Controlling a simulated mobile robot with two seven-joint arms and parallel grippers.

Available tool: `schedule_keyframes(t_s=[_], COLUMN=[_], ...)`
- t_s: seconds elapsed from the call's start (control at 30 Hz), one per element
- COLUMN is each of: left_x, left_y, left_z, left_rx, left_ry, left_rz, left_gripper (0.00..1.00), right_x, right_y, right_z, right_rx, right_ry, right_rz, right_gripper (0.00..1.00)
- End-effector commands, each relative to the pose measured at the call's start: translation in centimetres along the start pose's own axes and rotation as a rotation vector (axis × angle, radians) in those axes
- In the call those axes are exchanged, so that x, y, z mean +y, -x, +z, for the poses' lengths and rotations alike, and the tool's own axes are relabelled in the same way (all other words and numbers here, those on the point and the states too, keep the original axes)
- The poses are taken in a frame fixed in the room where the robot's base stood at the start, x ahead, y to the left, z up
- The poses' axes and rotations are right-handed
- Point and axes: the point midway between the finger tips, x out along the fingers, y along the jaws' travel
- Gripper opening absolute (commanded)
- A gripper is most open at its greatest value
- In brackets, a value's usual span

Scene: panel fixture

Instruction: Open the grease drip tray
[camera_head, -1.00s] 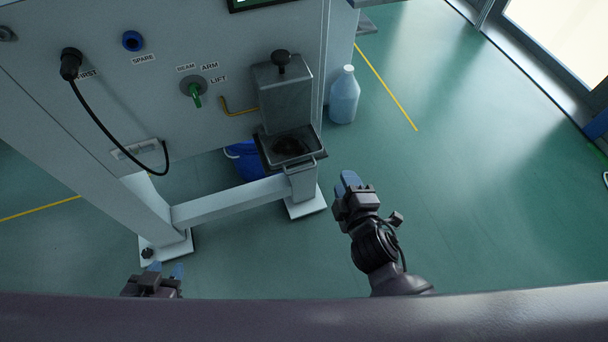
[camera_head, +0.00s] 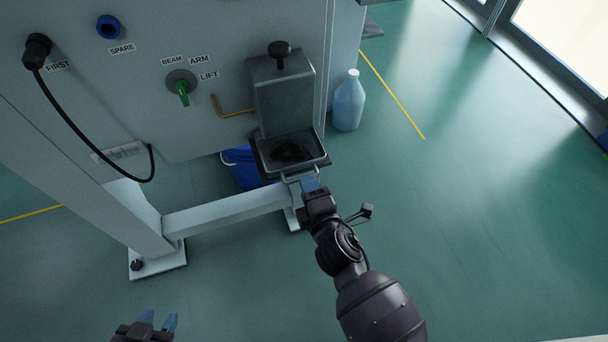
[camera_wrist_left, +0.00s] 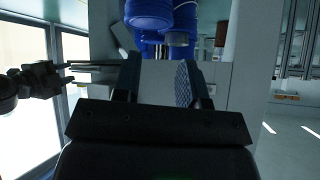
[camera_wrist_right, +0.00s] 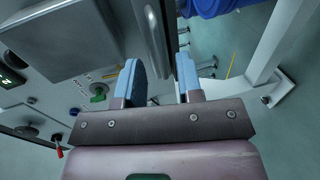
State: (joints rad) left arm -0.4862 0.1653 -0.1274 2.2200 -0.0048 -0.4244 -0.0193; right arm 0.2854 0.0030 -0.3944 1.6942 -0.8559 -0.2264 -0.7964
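The grease drip tray (camera_head: 322,160) is a shallow metal pan with dark residue, under a grey metal box on the panel. It has a wire handle (camera_head: 290,178) on its front edge. My right gripper (camera_head: 311,184) is at the handle's right end; in the right wrist view (camera_wrist_right: 161,65) its blue fingers are apart, with a grey metal edge just beyond them. Whether the handle lies between the fingers cannot be told. My left gripper (camera_head: 158,318) is open and empty, low at the left, well away from the tray; it also shows open in the left wrist view (camera_wrist_left: 157,80).
A blue bucket (camera_head: 243,168) stands behind the white support beam (camera_head: 225,211), below the tray. A pale blue jug (camera_head: 348,102) stands on the floor to the right. A green lever (camera_head: 183,92) and a hanging black cable (camera_head: 72,130) are on the panel. Floor at right is clear.

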Motion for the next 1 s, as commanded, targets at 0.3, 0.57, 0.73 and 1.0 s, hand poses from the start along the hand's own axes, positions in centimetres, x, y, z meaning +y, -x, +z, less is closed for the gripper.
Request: schedule_keyframes(t_s=[0.3,0.57,0.73,1.0], left_x=[0.2,0.2,0.2,0.2], left_y=[-0.4,-0.5,-0.6,-0.5], left_z=[-0.2,-1.2,-1.2,-0.6], left_rx=[0.009,0.032,0.033,0.019], left_ry=[-0.021,-0.028,-0.029,-0.028], left_rz=[0.004,0.005,0.006,0.005], left_gripper=[0.38,0.38,0.38,0.38], right_x=[-0.2,0.0,0.0,0.0], right_y=[-3.5,-4.2,-4.2,-4.1], right_z=[0.0,0.0,0.0,0.0], right_rx=[0.001,0.000,0.000,0.000], right_ry=[-0.002,-0.002,-0.002,-0.002], right_rz=[-0.002,0.000,0.000,0.000], right_gripper=[0.34,0.34,0.34,0.00])
